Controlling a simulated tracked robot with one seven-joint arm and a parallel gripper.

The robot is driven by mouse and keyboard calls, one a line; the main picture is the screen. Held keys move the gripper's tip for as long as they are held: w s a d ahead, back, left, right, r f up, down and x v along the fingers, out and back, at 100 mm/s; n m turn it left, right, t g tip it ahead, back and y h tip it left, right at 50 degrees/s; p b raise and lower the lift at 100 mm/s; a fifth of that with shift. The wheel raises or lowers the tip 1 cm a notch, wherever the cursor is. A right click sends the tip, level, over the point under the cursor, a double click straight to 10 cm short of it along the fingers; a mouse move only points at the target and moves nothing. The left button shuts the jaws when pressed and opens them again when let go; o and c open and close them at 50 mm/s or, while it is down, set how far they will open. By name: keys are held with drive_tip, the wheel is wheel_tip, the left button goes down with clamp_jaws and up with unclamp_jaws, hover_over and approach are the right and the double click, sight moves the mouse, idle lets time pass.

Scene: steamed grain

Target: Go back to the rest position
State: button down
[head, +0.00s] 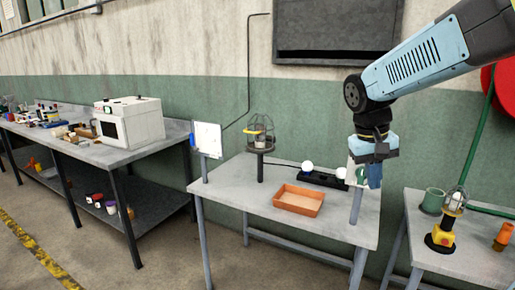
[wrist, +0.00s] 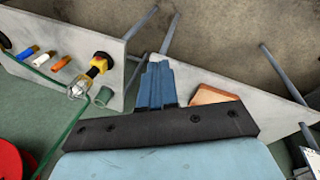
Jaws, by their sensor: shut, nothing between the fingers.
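My gripper (head: 374,176) hangs from my light blue arm at the right of the head view, pointing down over the right end of the middle table (head: 232,192). In the wrist view my gripper (wrist: 158,68) shows its blue fingers closed together, with nothing held. An orange tray (head: 298,200) lies on the middle table, to the left of my gripper and apart from it. Part of the tray also shows in the wrist view (wrist: 212,95), partly hidden behind the gripper mount.
A caged lamp (head: 260,135) and a black holder with white bulbs (head: 318,175) stand on the middle table. A right table (head: 470,262) carries a green cup (head: 433,201), a caged lamp on a yellow base (head: 443,234) and an orange cylinder (head: 503,237). A white microwave (head: 130,122) stands far left.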

drive_tip(key=s+a+r+t+y, duration=0.1)
drive_tip(key=s+t, duration=0.1)
drive_tip(key=s, duration=0.4)
drive_tip(key=s+a+t+y, duration=0.1)
drive_tip(key=s+a+t, duration=0.1)
drive_tip(key=s, duration=0.4)
drive_tip(key=shift+a+r+n+t+y, duration=0.25)
drive_tip(key=shift+r+n+t+y, duration=0.1)
drive_tip(key=shift+t, duration=0.25)
drive_tip(key=c, duration=1.8)
unclamp_jaws()
drive_tip(key=shift+c, duration=0.2)
